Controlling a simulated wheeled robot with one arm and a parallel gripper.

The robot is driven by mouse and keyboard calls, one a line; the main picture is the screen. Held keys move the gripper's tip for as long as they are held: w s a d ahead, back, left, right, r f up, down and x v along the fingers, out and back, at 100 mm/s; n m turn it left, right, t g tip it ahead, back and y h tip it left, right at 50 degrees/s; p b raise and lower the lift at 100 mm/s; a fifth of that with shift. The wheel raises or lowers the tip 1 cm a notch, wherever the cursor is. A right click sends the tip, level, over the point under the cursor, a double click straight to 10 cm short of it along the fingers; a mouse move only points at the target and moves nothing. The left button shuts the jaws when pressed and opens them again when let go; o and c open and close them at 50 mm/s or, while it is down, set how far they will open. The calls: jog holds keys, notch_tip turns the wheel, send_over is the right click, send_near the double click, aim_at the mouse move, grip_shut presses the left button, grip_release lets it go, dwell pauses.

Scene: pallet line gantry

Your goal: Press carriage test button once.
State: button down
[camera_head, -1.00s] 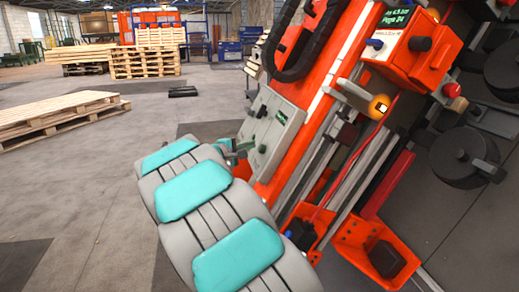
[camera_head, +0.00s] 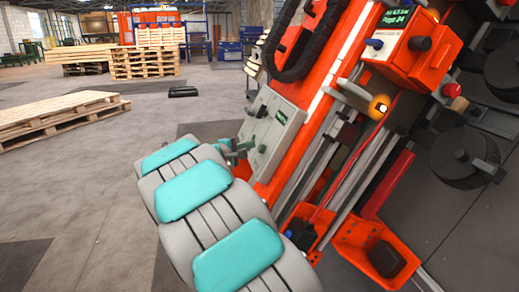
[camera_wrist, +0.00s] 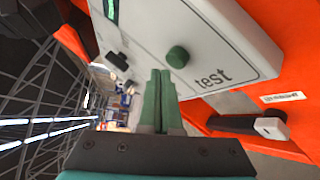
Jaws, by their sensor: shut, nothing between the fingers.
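The test button is a round dark green knob (camera_wrist: 178,57) on a pale control panel (camera_wrist: 215,35), with the word "test" printed beside it in the wrist view. My gripper (camera_wrist: 161,75) has green fingers that are shut together and empty. In the wrist view the fingertips appear just beside the button; I cannot tell whether they touch it. In the head view the panel (camera_head: 284,112) is on the orange machine, and my gripper (camera_head: 236,143) is at its lower left edge. The button is hard to make out there.
The orange carriage frame (camera_head: 300,100) rises behind the panel, with an orange box with a small screen (camera_head: 412,45) at upper right. A black lever (camera_wrist: 245,124) sits below the panel.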

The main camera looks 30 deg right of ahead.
jog(key=shift+d+f, duration=0.1)
jog(key=shift+s+d+f+b, duration=0.15)
jog(key=shift+d+b, duration=0.15)
jog(key=shift+b, duration=0.2)
jog(key=shift+s+d+f+b, duration=0.1)
jog(key=shift+d+f+b, duration=0.1)
jog(key=shift+d+b, duration=0.25)
dwell(0.7)
jog(key=shift+a+r, duration=0.1)
dwell(0.3)
jog(key=shift+w+a+r+p, duration=0.2)
jog(key=shift+a+r+p, duration=0.15)
jog(key=shift+a+p, duration=0.25)
jog(key=shift+a, duration=0.1)
jog(key=a, duration=0.1)
jog(key=w+a+r+p, duration=0.1)
jog(key=a, duration=0.1)
jog(key=a+r+p, duration=0.1)
jog(key=shift+w+a+r, duration=0.15)
jog(key=shift+r, duration=0.05)
